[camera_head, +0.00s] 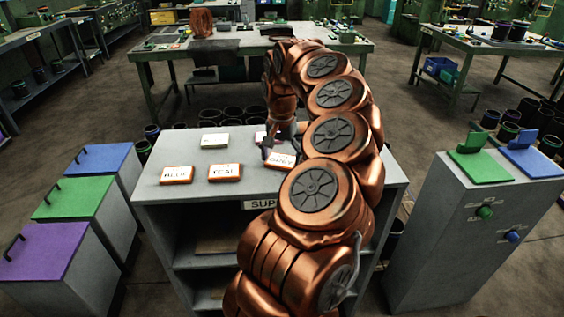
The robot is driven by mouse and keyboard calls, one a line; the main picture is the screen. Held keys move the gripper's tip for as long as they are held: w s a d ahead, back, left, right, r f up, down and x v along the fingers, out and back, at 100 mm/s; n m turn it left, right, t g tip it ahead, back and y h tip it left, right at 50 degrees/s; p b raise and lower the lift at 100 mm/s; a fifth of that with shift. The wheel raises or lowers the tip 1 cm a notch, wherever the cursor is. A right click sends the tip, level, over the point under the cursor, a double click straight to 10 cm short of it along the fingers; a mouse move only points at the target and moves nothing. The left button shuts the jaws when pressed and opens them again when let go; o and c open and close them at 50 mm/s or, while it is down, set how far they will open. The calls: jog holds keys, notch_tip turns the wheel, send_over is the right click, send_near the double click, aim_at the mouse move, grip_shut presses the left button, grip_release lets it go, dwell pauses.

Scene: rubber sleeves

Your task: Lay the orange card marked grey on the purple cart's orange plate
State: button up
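The orange card that appears to read grey (281,161) lies on top of the grey supply cabinet (153,208). My gripper (279,151) is at the far side of this card, pointing down, with a dark finger near its left end. My own arm hides part of the gripper and the card's right end, so I cannot tell whether the fingers are open or touching it. A purple-lidded grey box (45,252) stands at the lower left. No orange plate shows on it, and no other purple cart is in view.
Orange cards reading blue (177,175) and teal (225,172) lie left of the grey card. A pale card (215,141) lies behind. Green-lidded (78,198) and blue-lidded (103,158) boxes stand left. A grey cabinet (440,240) with green and blue flaps stands right.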

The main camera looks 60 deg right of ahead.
aim_at(282, 162)
jog(key=c, duration=0.5)
jog(key=shift+o, duration=0.2)
jog(key=shift+r, duration=0.1)
jog(key=shift+r+b, duration=0.6)
jog(key=shift+r, duration=1.1)
jog(key=shift+s+a, duration=0.15)
jog(key=shift+s, duration=0.05)
grip_shut()
jog(key=s+a+r+b, duration=0.1)
jog(key=s+a+b, duration=0.3)
jog(key=s+a, duration=0.5)
jog(key=s, duration=0.3)
jog(key=shift+s+r+b, duration=0.2)
jog(key=shift+s+b, duration=0.05)
jog(key=shift+b, duration=0.05)
jog(key=o, duration=0.6)
grip_release()
jog(key=shift+r, duration=0.1)
